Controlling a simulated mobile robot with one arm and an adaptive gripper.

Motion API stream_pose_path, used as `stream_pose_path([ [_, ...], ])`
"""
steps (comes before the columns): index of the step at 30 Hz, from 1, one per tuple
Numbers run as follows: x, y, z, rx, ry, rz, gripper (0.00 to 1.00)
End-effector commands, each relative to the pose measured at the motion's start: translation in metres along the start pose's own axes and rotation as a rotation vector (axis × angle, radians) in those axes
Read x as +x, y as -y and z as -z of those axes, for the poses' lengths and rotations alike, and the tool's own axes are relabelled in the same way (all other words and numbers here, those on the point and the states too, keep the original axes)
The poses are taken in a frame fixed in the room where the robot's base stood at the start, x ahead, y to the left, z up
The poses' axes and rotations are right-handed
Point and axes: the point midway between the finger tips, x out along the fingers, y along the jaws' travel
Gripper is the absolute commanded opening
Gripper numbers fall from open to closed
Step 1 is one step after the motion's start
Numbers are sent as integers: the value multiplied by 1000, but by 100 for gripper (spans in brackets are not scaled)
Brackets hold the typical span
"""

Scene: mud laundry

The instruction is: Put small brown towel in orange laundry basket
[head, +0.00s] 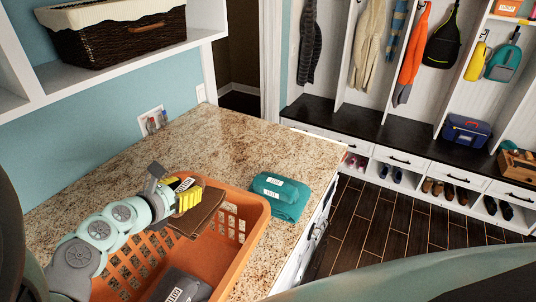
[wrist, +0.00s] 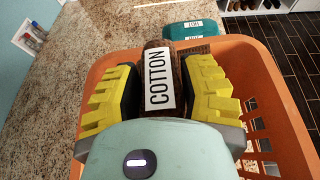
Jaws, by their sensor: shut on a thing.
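The small brown towel (head: 201,213) is folded and hangs from my gripper (head: 187,192), over the orange laundry basket (head: 250,205). In the wrist view the brown towel (wrist: 176,60) has a white label reading COTTON and sits between the yellow fingers of my gripper (wrist: 163,90), which are shut on it. The orange basket (wrist: 262,75) surrounds the gripper on the sides and far end in that view. Whether the towel touches the basket is unclear.
The basket stands on a granite counter (head: 130,150). A grey labelled cloth (head: 181,287) is in the basket's near part. A wicker basket (head: 112,38) sits on a shelf above.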

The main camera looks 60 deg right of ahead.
Motion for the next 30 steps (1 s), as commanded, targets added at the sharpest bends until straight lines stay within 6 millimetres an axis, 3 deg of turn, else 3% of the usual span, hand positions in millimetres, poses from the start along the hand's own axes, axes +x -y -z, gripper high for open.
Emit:
stream_pose_path([
  [3, 8, 0, 20, -4, 0, -1, 7],
  [18, 32, -1, 79, -2, 0, -1, 7],
  [30, 38, -1, 95, -1, 0, -3, 7],
])
